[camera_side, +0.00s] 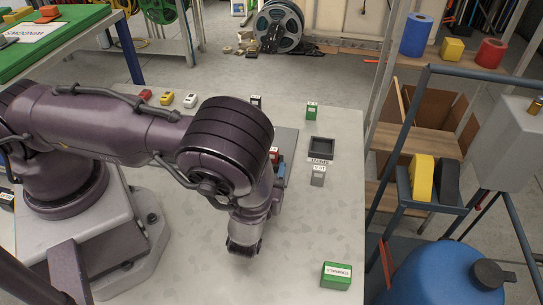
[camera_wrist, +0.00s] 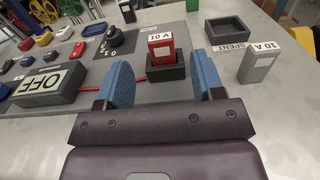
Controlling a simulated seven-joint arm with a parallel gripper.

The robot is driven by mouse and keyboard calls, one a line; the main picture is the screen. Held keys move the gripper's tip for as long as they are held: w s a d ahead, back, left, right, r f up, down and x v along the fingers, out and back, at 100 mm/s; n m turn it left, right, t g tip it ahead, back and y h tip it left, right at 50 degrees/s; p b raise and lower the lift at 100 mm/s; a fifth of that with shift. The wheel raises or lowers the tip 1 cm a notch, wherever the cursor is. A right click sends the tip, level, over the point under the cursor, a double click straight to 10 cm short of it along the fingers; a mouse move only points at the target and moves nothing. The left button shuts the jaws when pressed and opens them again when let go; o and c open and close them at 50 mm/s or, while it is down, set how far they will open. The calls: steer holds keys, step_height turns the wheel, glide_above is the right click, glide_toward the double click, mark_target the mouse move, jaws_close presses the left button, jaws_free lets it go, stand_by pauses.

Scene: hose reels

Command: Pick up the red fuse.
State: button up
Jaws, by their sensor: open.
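The red fuse (camera_wrist: 160,46), labelled 10 A, stands upright in a dark holder (camera_wrist: 166,73) in the wrist view. In the side view a small part of the red fuse (camera_side: 274,155) shows behind my arm. My gripper (camera_wrist: 163,68) is open, with its blue pads to the left and right of the holder in the wrist view. Nothing is held between the pads. In the side view my arm hides most of the gripper and the holder.
A grey 10 A fuse (camera_wrist: 261,62) stands to the right, near an empty dark tray (camera_wrist: 227,31) marked SPENT. A black rotary knob (camera_wrist: 114,38) and an OFF block (camera_wrist: 50,84) are on the left. A green box (camera_side: 336,275) sits at the table's front right.

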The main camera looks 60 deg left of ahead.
mark_target(271, 154)
steer(key=x, duration=0.7)
steer(key=shift+w+a, duration=0.25)
steer(key=shift+w, duration=0.05)
steer(key=shift+c, duration=0.3)
steer(key=c, duration=1)
steer(key=shift+r, duration=0.1)
